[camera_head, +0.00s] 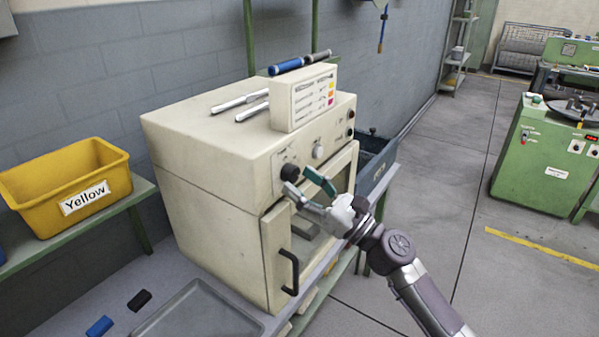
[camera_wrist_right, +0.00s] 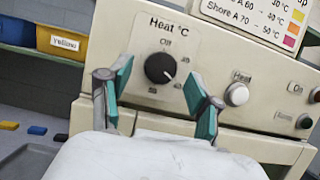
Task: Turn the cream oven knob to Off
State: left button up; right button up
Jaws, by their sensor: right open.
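The black round oven knob (camera_head: 290,172) is on the front panel of the cream oven (camera_head: 205,150). In the right wrist view the knob (camera_wrist_right: 160,68) sits under the label "Heat °C", with Off printed above it and numbers around it. Its light pointer mark points to the lower right, away from Off. My right gripper (camera_head: 300,180) is open in front of the panel. In the wrist view its two teal-padded fingers (camera_wrist_right: 160,73) stand on either side of the knob, apart from it. I cannot tell the exact gap to the panel. My left gripper is not in view.
A round light Heat button (camera_wrist_right: 237,94) is right of the knob, close to the right finger. The oven door's dark handle (camera_head: 289,272) is below. A sign box (camera_head: 303,97) and metal tools lie on top. A yellow bin (camera_head: 65,185) stands left.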

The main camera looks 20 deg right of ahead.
jog(key=shift+w+a+r, duration=0.2)
jog(key=shift+w+a, duration=0.15)
jog(key=shift+w, duration=0.1)
jog(key=c, duration=1.1)
jog(key=shift+c, duration=0.2)
